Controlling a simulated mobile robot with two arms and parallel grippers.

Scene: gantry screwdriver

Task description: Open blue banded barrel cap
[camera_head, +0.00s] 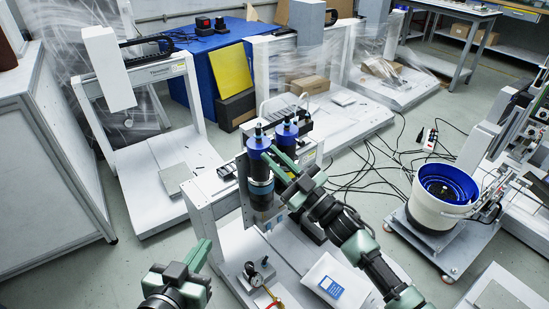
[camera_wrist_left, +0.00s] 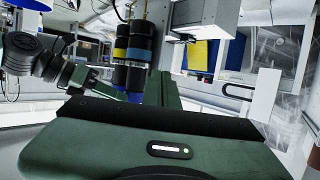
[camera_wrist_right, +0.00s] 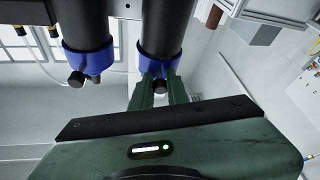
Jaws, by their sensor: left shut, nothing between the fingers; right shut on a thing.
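The blue banded barrel (camera_head: 261,188) stands upright in the gantry at the centre of the head view, with a blue cap (camera_head: 258,144) on top. My right gripper (camera_head: 269,153) is at this cap, shut on it; the fingers also show around the blue cap (camera_wrist_right: 157,64) in the right wrist view. The barrel's blue band (camera_wrist_left: 142,42) shows in the left wrist view beside a yellow-banded barrel (camera_wrist_left: 121,50). My left gripper (camera_head: 198,254) is shut and empty, low and left of the barrels, apart from them.
A second blue-capped barrel (camera_head: 286,133) stands close behind the first. A pressure gauge (camera_head: 250,268) and a white bag (camera_head: 336,284) sit in front of the gantry. A white bucket with blue inside (camera_head: 442,190) stands at right. Cables lie on the floor.

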